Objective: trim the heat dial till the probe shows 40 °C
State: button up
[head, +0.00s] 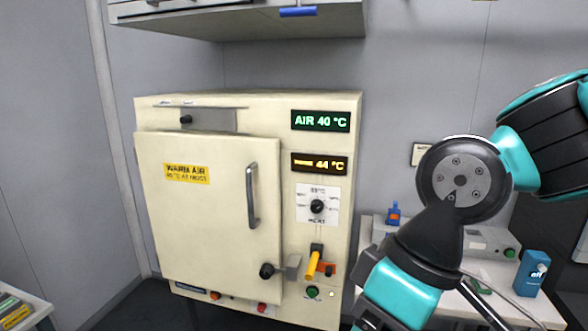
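The heat dial (317,206) is a black round knob on a white scale plate on the right of the cream warm-air cabinet (347,130). Its exact setting is too small to read. Above it, an orange display (319,164) shows 44 °C; its small word is unclear, so I cannot tell if it is the probe's. A green display (320,121) at the top reads AIR 40 °C. My arm crosses the right of the head view, to the right of the dial and apart from it. My gripper is out of view.
The cabinet door (210,225) has a grey handle and a yellow warm-air label. A yellow lever (313,263) juts out below the dial. A side table with a grey device (485,238) and a blue box (531,273) stands behind my arm. An overhead cabinet (240,18) hangs above.

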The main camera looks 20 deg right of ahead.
aim_at(317, 205)
jog(key=k, duration=0.5)
jog(key=u, duration=1.2)
jog(key=i, duration=0.7)
jog(key=z, duration=1.05)
